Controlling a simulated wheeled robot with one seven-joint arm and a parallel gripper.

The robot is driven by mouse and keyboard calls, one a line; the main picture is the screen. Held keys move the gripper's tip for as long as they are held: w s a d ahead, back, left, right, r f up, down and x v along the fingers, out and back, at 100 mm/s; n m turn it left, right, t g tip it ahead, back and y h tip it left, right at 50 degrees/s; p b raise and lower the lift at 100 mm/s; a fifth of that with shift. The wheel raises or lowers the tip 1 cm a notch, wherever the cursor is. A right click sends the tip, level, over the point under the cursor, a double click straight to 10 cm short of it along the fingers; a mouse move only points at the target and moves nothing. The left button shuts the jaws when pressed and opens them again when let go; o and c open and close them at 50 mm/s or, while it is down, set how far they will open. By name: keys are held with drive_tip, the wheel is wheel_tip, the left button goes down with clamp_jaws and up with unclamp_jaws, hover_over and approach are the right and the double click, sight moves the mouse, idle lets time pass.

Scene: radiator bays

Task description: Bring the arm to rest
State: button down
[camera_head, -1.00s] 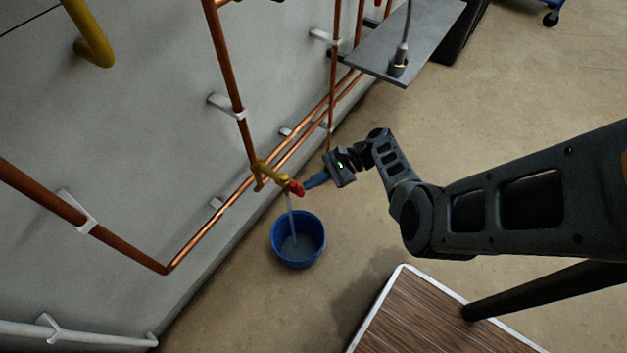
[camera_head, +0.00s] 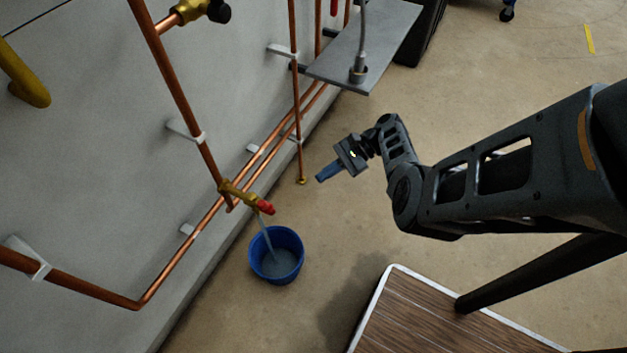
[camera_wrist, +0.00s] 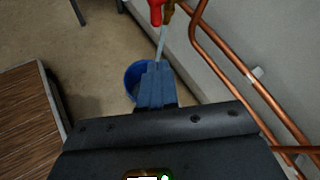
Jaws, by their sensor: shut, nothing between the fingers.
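My gripper (camera_head: 328,172) is shut and empty, held in the air to the right of the copper pipes. Its blue fingers (camera_wrist: 156,88) are together in the wrist view. My arm reaches in from the right of the head view, bent at the elbow. A brass tap with a red handle (camera_head: 265,208) sits on the pipe, left of and apart from my gripper. A stream of water runs from the tap into a blue bucket (camera_head: 252,262) on the floor. In the wrist view my fingers hide part of the bucket (camera_wrist: 131,82).
Copper pipes (camera_head: 180,95) run along the grey wall (camera_head: 90,130) at left. A grey shelf (camera_head: 385,45) with an upright rod juts out at the top. A wood-topped surface with a white rim (camera_head: 388,285) stands below my arm. Floor (camera_head: 470,90) is open at upper right.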

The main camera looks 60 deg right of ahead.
drive_tip(key=shift+s+d, duration=0.15)
drive_tip(key=shift+d, duration=0.1)
drive_tip(key=s+a+f+n+g+h, duration=0.3)
drive_tip(key=s+a+f+h, duration=0.25)
drive_tip(key=s+f, duration=0.5)
drive_tip(key=s+a+r+n+h+p, duration=0.1)
drive_tip(key=s+a+r+n+h, duration=0.15)
drive_tip(key=s+n+h, duration=0.35)
drive_tip(key=s+a+r+n+t, duration=0.2)
drive_tip(key=a+r+n+t, duration=0.1)
drive_tip(key=r, duration=1)
drive_tip(key=s+a+r+n+t+y+p, duration=0.1)
drive_tip(key=a+r+n+t, duration=0.3)
drive_tip(key=a+r, duration=0.4)
drive_tip(key=s+a+r+n+t, duration=0.3)
drive_tip(key=a+r+n, duration=0.2)
drive_tip(key=r, duration=1.5)
drive_tip(key=shift+a+t, duration=0.3)
drive_tip(key=shift+a, duration=0.15)
drive_tip(key=shift+f+y, duration=0.1)
drive_tip(key=shift+y, duration=0.15)
idle(1.3)
